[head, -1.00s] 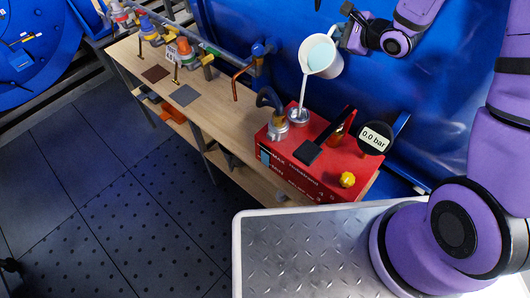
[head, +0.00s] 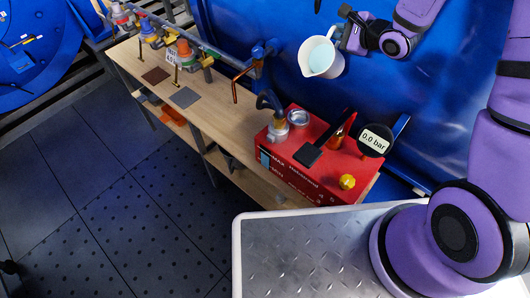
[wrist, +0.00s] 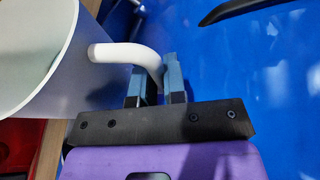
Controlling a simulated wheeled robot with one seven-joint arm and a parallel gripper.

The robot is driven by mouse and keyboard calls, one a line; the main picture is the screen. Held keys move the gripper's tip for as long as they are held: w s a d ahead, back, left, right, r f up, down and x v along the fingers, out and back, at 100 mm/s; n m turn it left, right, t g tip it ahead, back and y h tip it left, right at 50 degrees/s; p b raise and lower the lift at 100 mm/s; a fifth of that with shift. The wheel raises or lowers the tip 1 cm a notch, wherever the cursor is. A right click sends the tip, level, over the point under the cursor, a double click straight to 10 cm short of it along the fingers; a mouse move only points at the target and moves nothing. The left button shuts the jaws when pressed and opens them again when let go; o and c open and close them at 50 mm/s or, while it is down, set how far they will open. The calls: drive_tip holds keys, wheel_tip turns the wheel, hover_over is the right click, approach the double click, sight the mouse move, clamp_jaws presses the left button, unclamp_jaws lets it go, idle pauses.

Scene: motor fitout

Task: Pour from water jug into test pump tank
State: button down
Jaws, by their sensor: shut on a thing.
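The white water jug (head: 320,58) is in the air at the upper middle of the head view, tilted with its mouth toward the camera. Pale blue water shows inside it, and no stream leaves it. My gripper (head: 347,38) is shut on the jug's handle (wrist: 130,54), as the wrist view shows. The red test pump tank (head: 315,165) stands on the bench below the jug. Its round metal filler opening (head: 298,118) is on top, below and a little left of the jug. What is inside the opening is too small to tell.
The pump carries a gauge reading 0.0 bar (head: 375,140), a black lever (head: 308,154) and a yellow knob (head: 347,181). Pipes and valves (head: 183,50) line the wooden bench (head: 215,115). A blue wall (head: 420,90) is close behind the jug.

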drive_tip(key=shift+r, duration=0.15)
drive_tip(key=shift+s+a+r, duration=0.1)
drive_tip(key=shift+a+r, duration=0.05)
drive_tip(key=shift+r, duration=0.05)
idle(0.3)
drive_tip(key=shift+r, duration=0.1)
idle(0.4)
drive_tip(key=shift+s+a+r+n+t, duration=0.1)
drive_tip(key=shift+s+r+n+t, duration=0.1)
drive_tip(key=shift+n+t, duration=0.1)
idle(0.5)
drive_tip(key=shift+a+r, duration=0.1)
drive_tip(key=shift+r, duration=0.2)
drive_tip(key=shift+s, duration=0.1)
idle(0.3)
drive_tip(key=shift+s+a+r+n+h, duration=0.1)
drive_tip(key=shift+a+r+n+h, duration=0.05)
drive_tip(key=shift+r+n+h, duration=0.2)
